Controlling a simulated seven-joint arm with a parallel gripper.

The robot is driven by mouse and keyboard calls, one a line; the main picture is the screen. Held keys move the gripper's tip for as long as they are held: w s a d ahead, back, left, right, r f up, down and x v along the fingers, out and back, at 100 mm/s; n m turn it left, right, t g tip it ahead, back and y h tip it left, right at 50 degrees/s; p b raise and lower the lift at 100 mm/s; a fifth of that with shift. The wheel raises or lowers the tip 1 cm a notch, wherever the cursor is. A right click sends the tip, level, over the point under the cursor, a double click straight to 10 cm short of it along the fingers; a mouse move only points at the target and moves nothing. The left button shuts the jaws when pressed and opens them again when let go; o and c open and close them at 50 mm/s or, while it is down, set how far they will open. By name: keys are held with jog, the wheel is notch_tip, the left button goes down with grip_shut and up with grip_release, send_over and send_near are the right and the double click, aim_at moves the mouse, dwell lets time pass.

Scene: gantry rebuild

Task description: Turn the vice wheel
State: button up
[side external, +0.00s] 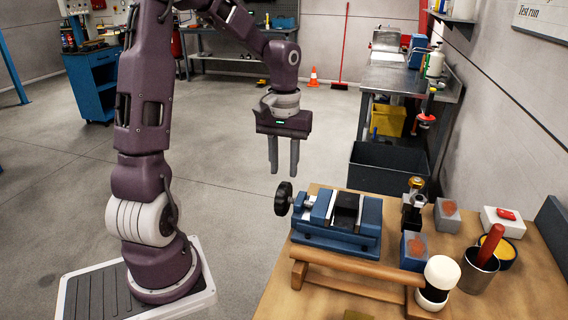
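The blue vice (337,226) stands on the wooden bench near its left edge. Its black wheel (283,198) sticks out on the left side, past the bench edge. A dark block (345,210) shows at the vice's middle, between its blue parts. My gripper (284,172) hangs pointing down, above the wheel and apart from it. Its two grey fingers are spaced apart with nothing between them.
A wooden rail (350,268) runs in front of the vice. A black-and-white cylinder (436,282), a cup with a red handle (481,265), small blocks (447,215) and a brass-topped fitting (413,200) stand to the right. A dark bin (388,168) is behind. Space left of the wheel is clear.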

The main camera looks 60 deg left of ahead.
aim_at(283, 187)
jog(key=shift+s+d+f, duration=0.15)
jog(key=f, duration=0.7)
jog(key=shift+s+d+f, duration=0.2)
jog(key=shift+f, duration=0.05)
grip_shut()
